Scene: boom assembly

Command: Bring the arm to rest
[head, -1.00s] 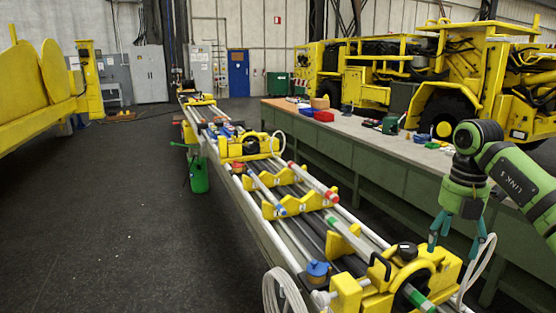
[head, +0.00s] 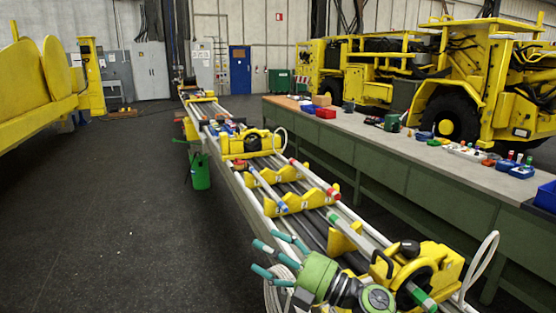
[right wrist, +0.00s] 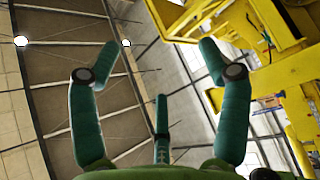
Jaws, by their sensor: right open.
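My right gripper (head: 272,256), green with teal fingers, is low in the middle of the head view, in front of the near end of the yellow boom (head: 418,262). Its fingers are spread and point up to the left, with nothing between them. In the right wrist view the gripper (right wrist: 158,70) shows three parted teal fingers against the roof and wall. The gripper hides part of the boom's near left side. Whether it touches the boom I cannot tell. My left gripper is in no view.
A green workbench (head: 395,170) with small parts and bins runs along the right. A green can (head: 200,172) hangs at the boom's far left side. Yellow machines stand at the left (head: 35,95) and back right (head: 465,75). The dark floor (head: 110,210) at left is clear.

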